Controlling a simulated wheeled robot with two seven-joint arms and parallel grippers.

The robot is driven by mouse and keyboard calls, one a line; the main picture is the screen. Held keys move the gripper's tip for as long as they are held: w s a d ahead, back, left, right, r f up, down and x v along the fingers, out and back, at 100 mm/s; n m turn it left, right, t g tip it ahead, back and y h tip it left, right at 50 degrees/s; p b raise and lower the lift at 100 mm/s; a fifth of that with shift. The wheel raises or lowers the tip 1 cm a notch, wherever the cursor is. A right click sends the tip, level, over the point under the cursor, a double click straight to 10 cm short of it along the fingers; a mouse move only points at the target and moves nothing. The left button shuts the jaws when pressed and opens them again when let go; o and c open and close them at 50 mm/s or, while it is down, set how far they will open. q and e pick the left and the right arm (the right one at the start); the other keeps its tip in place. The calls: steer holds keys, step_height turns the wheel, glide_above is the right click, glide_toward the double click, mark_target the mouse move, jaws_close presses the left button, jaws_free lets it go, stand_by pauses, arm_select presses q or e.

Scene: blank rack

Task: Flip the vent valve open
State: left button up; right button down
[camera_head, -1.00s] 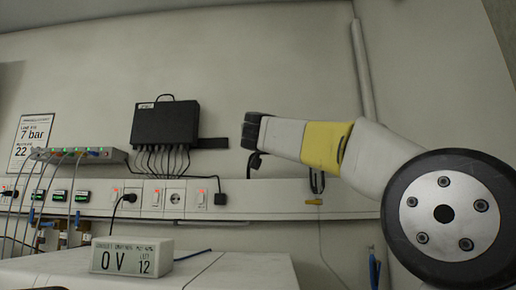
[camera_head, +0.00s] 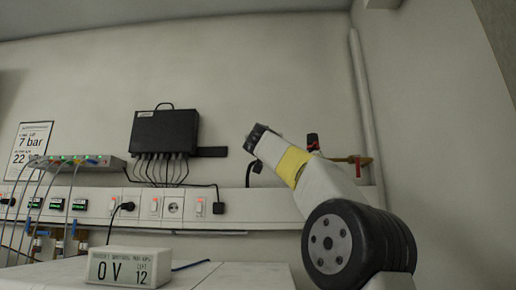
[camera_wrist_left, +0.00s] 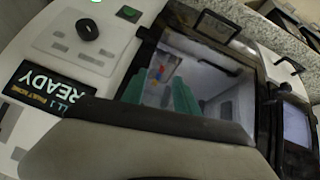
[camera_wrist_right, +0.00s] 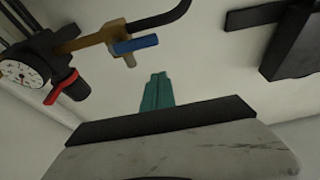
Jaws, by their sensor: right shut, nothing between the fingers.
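In the right wrist view a brass valve fitting (camera_wrist_right: 120,36) with a blue lever (camera_wrist_right: 136,44) sits on the wall pipework; the lever lies roughly along the pipe. Which handle is the vent valve, I cannot tell for sure. My right gripper (camera_wrist_right: 156,92) has its teal fingers together, empty, below and right of the blue lever and apart from it. In the head view my right gripper (camera_head: 256,136) is near the wall, left of brass pipework (camera_head: 345,159) with red parts.
A black box (camera_head: 165,130) with cables hangs above the wall rail (camera_head: 255,207). A display block (camera_head: 130,266) stands on the bench.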

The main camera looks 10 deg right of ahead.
steer(key=shift+s+f, duration=0.1)
steer(key=shift+f, duration=1.8)
